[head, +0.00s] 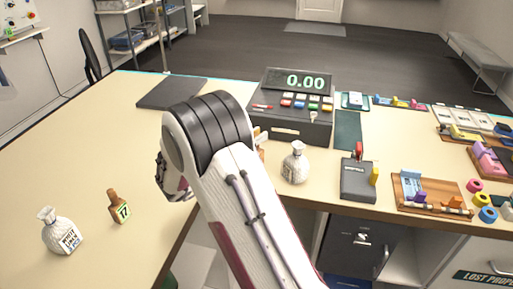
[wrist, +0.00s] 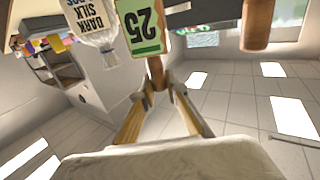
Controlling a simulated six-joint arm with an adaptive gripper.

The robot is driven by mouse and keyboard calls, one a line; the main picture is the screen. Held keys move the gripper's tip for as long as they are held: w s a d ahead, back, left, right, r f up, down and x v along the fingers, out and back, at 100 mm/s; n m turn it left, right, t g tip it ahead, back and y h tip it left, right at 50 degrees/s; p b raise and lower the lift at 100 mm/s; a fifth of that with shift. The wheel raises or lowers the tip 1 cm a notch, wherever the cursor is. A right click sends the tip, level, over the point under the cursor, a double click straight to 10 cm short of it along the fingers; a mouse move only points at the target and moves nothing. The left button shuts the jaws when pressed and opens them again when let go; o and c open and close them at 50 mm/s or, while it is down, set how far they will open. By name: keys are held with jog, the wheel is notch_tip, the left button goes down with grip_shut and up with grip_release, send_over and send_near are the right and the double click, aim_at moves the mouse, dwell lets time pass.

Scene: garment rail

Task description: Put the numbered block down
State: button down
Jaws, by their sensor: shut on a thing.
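In the wrist view the numbered block (wrist: 143,28), with a green face reading 25, shows at the top centre, seen upside down. Its brown neck (wrist: 156,72) runs down to the fingertips of my gripper (wrist: 163,92), which is shut on it. The arm hides the fingertips in the head view, and I cannot tell whether the block touches a surface. A small brown-and-tan piece (head: 259,138) shows just right of my arm; I cannot tell what it is. Another numbered block (head: 119,207), reading 17, stands at the table's left.
A pale tied bag (head: 295,163) stands right of my arm, and a labelled one (head: 60,232) at lower left. A bag labelled DARK SILK (wrist: 92,20) is beside the held block. The register (head: 290,112) reads 0.00. The left tabletop is mostly clear.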

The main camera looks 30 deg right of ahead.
jog(key=shift+f, duration=0.2)
jog(key=shift+f, duration=1.8)
jog(key=shift+f, duration=0.2)
jog(key=c, duration=2)
grip_release()
jog(key=shift+r, duration=0.2)
jog(key=shift+a, duration=0.2)
jog(key=v, duration=1.1)
jog(key=shift+s+a, duration=0.2)
jog(key=shift+a, duration=0.1)
